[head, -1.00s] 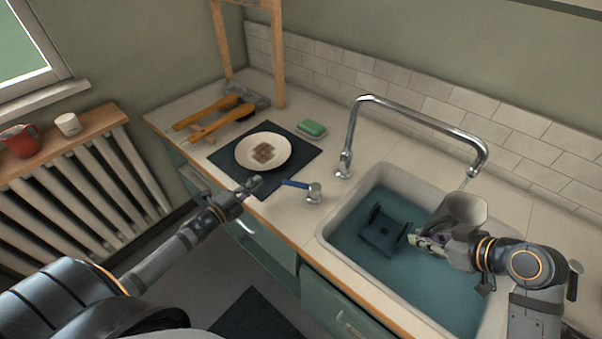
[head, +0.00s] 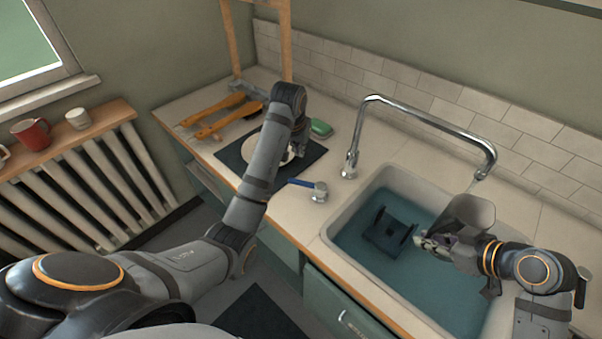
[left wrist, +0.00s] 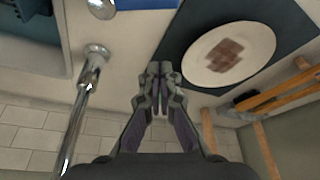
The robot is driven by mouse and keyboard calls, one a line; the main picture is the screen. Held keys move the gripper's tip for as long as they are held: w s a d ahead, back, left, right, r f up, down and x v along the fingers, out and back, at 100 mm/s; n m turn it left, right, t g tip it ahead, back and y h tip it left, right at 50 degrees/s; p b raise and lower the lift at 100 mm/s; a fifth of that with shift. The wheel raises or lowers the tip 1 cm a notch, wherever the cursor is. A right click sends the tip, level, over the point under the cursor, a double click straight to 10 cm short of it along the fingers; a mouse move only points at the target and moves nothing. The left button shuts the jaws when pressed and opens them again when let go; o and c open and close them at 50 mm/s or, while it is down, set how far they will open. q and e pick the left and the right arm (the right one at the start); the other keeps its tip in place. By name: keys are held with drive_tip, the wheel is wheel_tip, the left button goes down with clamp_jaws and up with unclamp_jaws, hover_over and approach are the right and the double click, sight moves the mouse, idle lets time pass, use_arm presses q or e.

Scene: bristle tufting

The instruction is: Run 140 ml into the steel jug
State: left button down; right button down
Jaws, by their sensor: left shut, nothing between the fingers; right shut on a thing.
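The steel jug (head: 470,214) is held over the sink under the spout end of the chrome tap (head: 420,115). My right gripper (head: 428,243) is shut on the jug. I cannot see inside the jug, nor tell whether water is running. The tap's lever (head: 319,191), with a blue handle (head: 300,183), stands on the counter left of the sink; the handle also shows at the top edge of the left wrist view (left wrist: 145,4).
The sink (head: 350,222) has a bluish bottom with a dark block-like object (head: 385,235) in it. A plate (left wrist: 258,45) with brown squares lies on a dark mat (head: 228,158). A green sponge (head: 320,128) and wooden-handled brushes (head: 215,105) lie behind and left.

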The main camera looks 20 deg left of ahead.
sight(306, 184)
use_arm(q)
drive_tip(key=x, duration=0.9)
drive_tip(key=shift+s, duration=0.15)
drive_tip(key=s, duration=0.1)
drive_tip(key=s+f, duration=0.1)
drive_tip(key=s, duration=0.1)
drive_tip(key=shift+s+d, duration=0.15)
drive_tip(key=shift+d, duration=0.05)
drive_tip(key=shift+s+r, duration=0.1)
drive_tip(key=shift+s, duration=0.1)
drive_tip(key=shift+w, duration=0.1)
